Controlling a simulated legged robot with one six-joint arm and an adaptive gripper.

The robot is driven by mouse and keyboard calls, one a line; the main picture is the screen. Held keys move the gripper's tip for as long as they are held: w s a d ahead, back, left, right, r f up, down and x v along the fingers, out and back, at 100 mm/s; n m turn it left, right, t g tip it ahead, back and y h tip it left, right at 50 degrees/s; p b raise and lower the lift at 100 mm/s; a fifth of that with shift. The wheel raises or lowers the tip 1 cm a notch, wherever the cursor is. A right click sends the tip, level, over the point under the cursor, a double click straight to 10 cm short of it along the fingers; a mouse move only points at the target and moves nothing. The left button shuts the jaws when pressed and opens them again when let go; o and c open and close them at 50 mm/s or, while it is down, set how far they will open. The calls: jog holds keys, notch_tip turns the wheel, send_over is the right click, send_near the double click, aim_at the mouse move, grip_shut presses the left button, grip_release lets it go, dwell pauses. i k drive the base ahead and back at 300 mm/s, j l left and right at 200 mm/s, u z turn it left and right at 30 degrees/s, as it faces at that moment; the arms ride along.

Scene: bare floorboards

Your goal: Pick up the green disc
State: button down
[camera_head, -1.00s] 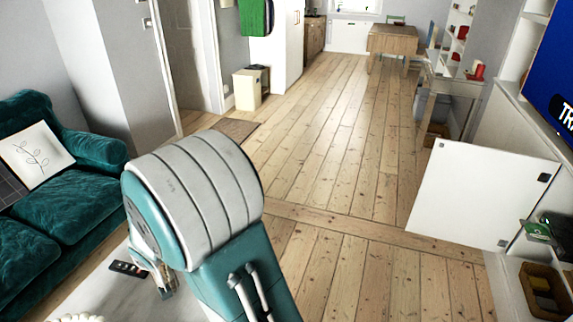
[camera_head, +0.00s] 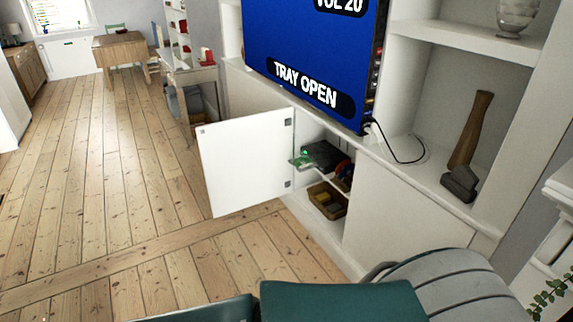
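A small green item (camera_head: 300,162), which looks like the green disc on a tray, sticks out at the front of a black player (camera_head: 323,154). The player sits on the upper shelf inside the low white cabinet, whose door (camera_head: 247,160) stands open to the left. The green item is small, so its exact shape is hard to tell. My teal and grey arm crosses the bottom of the view, below and in front of the cabinet. My gripper is out of view.
A wooden box (camera_head: 328,203) with items in it sits on the cabinet's lower shelf. A large screen (camera_head: 312,50) above reads "TRAY OPEN". A hammer-like object (camera_head: 467,150) stands on the right shelf. The floorboards (camera_head: 110,190) at the left are clear.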

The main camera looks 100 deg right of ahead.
aim_at(300, 162)
jog(key=z, duration=3)
